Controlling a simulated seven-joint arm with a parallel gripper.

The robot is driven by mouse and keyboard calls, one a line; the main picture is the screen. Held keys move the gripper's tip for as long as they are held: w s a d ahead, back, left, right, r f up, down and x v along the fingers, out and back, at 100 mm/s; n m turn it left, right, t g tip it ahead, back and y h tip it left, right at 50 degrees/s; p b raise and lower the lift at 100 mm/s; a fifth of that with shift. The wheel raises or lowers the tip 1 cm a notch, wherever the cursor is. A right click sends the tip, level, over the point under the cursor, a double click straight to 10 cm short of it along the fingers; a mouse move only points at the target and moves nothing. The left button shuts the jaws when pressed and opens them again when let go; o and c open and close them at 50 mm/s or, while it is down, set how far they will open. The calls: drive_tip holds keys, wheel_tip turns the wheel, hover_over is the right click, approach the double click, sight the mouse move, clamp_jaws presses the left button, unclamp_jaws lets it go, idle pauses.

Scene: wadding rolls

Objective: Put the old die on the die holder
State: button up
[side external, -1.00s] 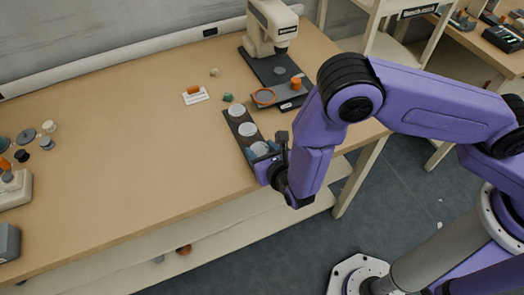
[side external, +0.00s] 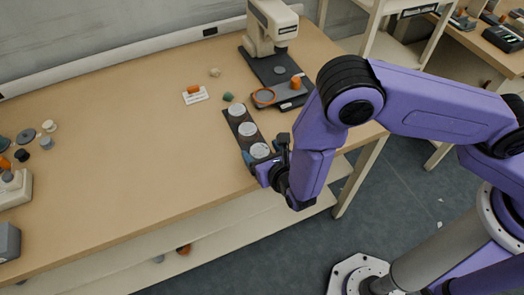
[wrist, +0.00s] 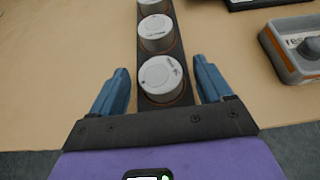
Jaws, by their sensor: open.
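A dark strip (side external: 248,133) on the bench holds three pale round pieces in a row, the nearest one (side external: 260,150) close to the bench edge. In the wrist view this nearest piece (wrist: 162,78) is a white-topped cylinder with small print, ringed with orange at its base. My gripper (wrist: 162,88) is open, its blue fingers on either side of that cylinder with gaps showing. In the side view my gripper (side external: 264,167) is at the strip's near end, partly hidden by my wrist. I cannot tell which thing is the old die or the die holder.
A white card (side external: 195,96) lies further left. The bench middle is clear.

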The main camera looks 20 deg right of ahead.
drive_tip(key=v, duration=1.1)
drive_tip(key=shift+s, duration=0.2)
drive_tip(key=shift+r, duration=0.15)
drive_tip(key=d+r+m+g+h, duration=0.3)
drive_tip(key=d+r+m, duration=0.3)
drive_tip(key=d, duration=0.3)
drive_tip(key=d+r+m+g+h, duration=0.25)
drive_tip(key=d+r+m, duration=0.25)
drive_tip(key=d+m, duration=0.3)
drive_tip(key=s+d+r+m+g+y, duration=0.3)
drive_tip(key=s+d+m, duration=0.1)
drive_tip(key=s, duration=0.3)
drive_tip(key=s+d+r+m+g+y, duration=0.3)
drive_tip(key=s+d+r+m+g, duration=0.1)
drive_tip(key=s+d, duration=0.3)
drive_tip(key=shift+s+d+m, duration=0.25)
drive_tip(key=shift+d+m, duration=0.05)
drive_tip(key=shift+m, duration=0.4)
